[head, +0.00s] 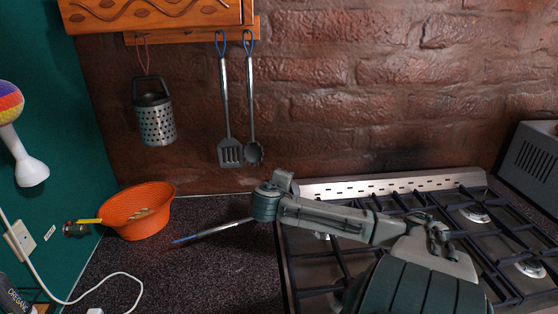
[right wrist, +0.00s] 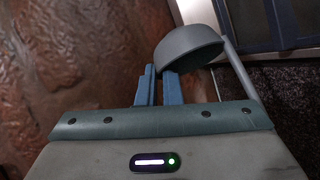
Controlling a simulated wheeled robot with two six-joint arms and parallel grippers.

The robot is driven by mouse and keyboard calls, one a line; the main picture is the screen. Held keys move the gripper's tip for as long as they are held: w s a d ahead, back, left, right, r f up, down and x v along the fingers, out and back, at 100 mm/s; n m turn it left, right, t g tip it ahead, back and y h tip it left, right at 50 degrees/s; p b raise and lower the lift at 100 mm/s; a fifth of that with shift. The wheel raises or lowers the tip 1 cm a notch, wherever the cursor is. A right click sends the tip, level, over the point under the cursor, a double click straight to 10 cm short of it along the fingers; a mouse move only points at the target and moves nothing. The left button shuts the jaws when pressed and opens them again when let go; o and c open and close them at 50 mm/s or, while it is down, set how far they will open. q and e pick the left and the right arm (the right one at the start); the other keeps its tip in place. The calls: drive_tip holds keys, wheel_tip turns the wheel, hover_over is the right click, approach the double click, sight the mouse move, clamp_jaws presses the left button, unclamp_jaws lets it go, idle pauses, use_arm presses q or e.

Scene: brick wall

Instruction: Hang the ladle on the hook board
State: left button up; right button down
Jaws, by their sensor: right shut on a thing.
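The ladle's grey bowl (right wrist: 188,47) shows in the right wrist view, just beyond my right gripper's blue fingers (right wrist: 160,72), with its grey handle running down to the right. In the head view the ladle's thin handle (head: 208,232) sticks out left from my right gripper (head: 268,198), its blue end lowest, above the dark counter. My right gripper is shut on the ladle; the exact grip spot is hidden. The wooden hook board (head: 190,35) runs under the cabinet, up and left of the gripper. My left gripper is out of view.
A grater (head: 155,119), a slotted spatula (head: 230,151) and a spoon (head: 252,151) hang from the board. The brick right of the spoon is bare. An orange colander (head: 138,212) and a white cable (head: 125,276) lie on the counter. A gas hob (head: 475,214) is on the right.

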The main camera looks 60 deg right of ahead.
drive_tip(key=w+d+f+p, duration=0.2)
drive_tip(key=w+d+f, duration=0.2)
drive_tip(key=d, duration=0.2)
drive_tip(key=shift+w+d+f+p, duration=0.15)
drive_tip(key=shift+w+p, duration=0.15)
drive_tip(key=shift+f, duration=0.2)
drive_tip(key=shift+f, duration=0.4)
drive_tip(key=c, duration=1.6)
unclamp_jaws()
drive_tip(key=shift+r, duration=0.1)
